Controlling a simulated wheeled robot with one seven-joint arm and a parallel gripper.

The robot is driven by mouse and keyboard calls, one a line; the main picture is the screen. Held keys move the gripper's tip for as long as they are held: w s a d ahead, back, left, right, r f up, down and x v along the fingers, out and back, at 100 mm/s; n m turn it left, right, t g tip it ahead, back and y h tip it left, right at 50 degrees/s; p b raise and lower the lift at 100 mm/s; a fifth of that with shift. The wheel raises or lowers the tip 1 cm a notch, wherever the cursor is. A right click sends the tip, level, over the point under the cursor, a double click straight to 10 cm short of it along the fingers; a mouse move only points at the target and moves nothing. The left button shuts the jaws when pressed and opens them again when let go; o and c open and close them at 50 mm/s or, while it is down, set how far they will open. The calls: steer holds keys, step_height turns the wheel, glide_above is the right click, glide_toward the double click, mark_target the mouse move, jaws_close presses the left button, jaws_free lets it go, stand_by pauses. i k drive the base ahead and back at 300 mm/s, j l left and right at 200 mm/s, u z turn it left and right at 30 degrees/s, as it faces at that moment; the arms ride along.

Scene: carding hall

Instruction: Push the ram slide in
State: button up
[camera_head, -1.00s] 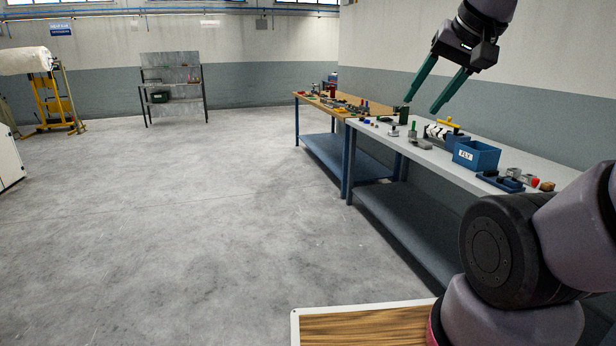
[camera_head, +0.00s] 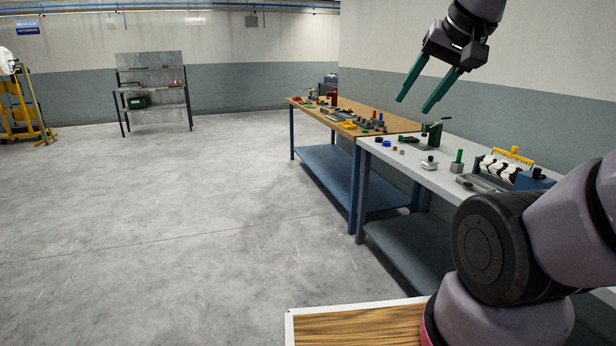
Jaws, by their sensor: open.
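My gripper (camera_head: 413,104) hangs open and empty in the air at the upper right, its two green fingers pointing down and left. It appears above the benches and touches nothing. I cannot make out which part is the ram slide. On the grey bench (camera_head: 412,165), a small dark green upright device (camera_head: 432,134) stands at the far end. Nearer is a grey and blue fixture with white-and-black pieces (camera_head: 498,167) and a yellow comb-like part (camera_head: 512,156). My own arm hides the near end of this bench.
A wooden-topped bench (camera_head: 388,123) with many small parts adjoins the grey bench's far end. A green-handled piece (camera_head: 457,162) and a small metal block (camera_head: 429,164) sit near the front edge. A metal rack (camera_head: 152,72) stands by the back wall.

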mark_target(400, 139)
steer(key=i, duration=1.05)
steer(key=i+z, duration=0.1)
steer(key=i, duration=0.9)
steer(key=i+j+z, duration=0.1)
steer(key=i+z, duration=0.15)
steer(key=i, duration=0.2)
steer(key=i+j+z, duration=0.25)
steer(key=i, duration=0.15)
steer(key=i+j+z, duration=0.25)
steer(key=i, duration=0.2)
